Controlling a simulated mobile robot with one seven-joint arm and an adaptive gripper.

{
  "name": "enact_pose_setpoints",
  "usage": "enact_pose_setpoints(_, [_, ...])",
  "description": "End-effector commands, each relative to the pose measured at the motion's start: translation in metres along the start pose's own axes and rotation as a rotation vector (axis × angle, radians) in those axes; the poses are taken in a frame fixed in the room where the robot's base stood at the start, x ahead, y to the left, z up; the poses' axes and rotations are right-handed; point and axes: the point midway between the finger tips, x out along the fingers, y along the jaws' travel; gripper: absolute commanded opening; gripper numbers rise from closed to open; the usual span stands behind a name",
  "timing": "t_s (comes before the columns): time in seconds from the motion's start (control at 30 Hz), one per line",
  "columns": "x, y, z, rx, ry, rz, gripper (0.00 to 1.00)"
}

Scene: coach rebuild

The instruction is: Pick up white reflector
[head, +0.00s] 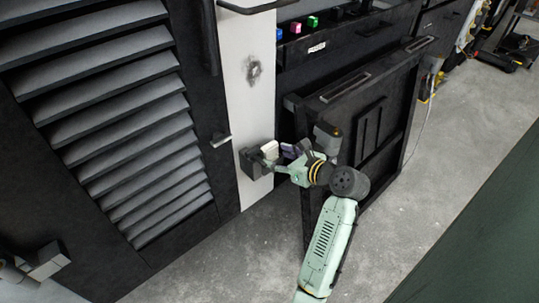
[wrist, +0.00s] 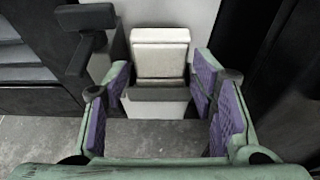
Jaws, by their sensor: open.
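The white reflector (head: 270,148) is a small pale block in front of the light wall panel, at the dark box mounted low there. In the wrist view the reflector (wrist: 158,52) stands upright, straight ahead, with a grey ledge below it. My gripper (wrist: 161,80) is open, with purple pads on both fingers. The fingers lie to the left and right of the reflector's lower part in the picture; I cannot tell whether they reach around it. No contact is visible. In the head view my gripper (head: 282,160) is close beside the reflector, and partly hides it.
The dark box (head: 253,165) sticks out from the light panel (head: 234,95). A black louvred door (head: 110,120) is at left, with a handle (head: 221,140). A dark open panel (head: 370,110) stands right of my arm. Small coloured blocks (head: 296,27) lie above.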

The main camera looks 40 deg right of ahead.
Motion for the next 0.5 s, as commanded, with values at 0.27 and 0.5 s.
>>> enact_pose_setpoints(0.27, [0.017, -0.001, 0.0, -0.001, 0.0, -0.002, 0.52])
enact_pose_setpoints(0.5, [0.017, -0.001, 0.0, -0.001, 0.0, -0.001, 0.44])
